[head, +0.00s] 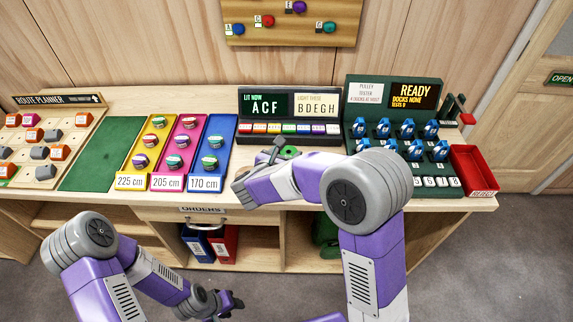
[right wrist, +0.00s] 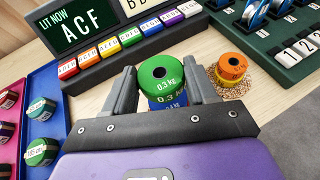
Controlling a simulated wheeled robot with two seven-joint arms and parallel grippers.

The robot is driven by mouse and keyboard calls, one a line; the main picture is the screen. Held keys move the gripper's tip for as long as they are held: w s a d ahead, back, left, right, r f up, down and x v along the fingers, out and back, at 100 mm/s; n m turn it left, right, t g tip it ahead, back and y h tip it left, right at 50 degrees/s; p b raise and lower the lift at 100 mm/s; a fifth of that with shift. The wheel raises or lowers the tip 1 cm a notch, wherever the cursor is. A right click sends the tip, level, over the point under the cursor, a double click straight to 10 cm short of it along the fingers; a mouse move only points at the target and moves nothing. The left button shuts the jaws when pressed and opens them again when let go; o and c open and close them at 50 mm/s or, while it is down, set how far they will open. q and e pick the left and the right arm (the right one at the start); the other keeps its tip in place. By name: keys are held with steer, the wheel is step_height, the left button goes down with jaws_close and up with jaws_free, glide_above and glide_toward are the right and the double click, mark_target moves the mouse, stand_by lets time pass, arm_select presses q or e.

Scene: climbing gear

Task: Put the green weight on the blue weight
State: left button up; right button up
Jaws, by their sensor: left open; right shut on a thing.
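The green weight (right wrist: 160,78), a round disc with a hole and marked 0.3 kg, is between the fingers of my right gripper (right wrist: 161,88). The blue weight (right wrist: 168,103) shows directly below it, lined up with it. I see no clear gap between the two, but the gripper hides much of the blue one. In the head view the green weight (head: 290,151) shows beside my right gripper (head: 277,150), over the table; the blue weight is hidden there. My left gripper (head: 228,304) is open and empty, low in front of the table.
An orange weight (right wrist: 232,62) sits on a yellow one (right wrist: 229,79) on a speckled mat, right of my right gripper. Behind stands a panel (head: 288,103) with coloured buttons. Coloured trays (head: 215,132) lie left; a dark green rack (head: 400,125) and red bin (head: 473,168) stand right.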

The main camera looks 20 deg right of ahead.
step_height(320, 180, down, 4)
steer(key=shift+w+r+b, duration=0.1)
steer(key=shift+b, duration=0.4)
steer(key=shift+r, duration=0.1)
steer(key=shift+f, duration=0.2)
steer(key=o, duration=1.3)
steer(key=shift+r, duration=0.1)
steer(key=shift+r, duration=0.2)
steer(key=p+v, duration=0.2)
steer(key=v, duration=1)
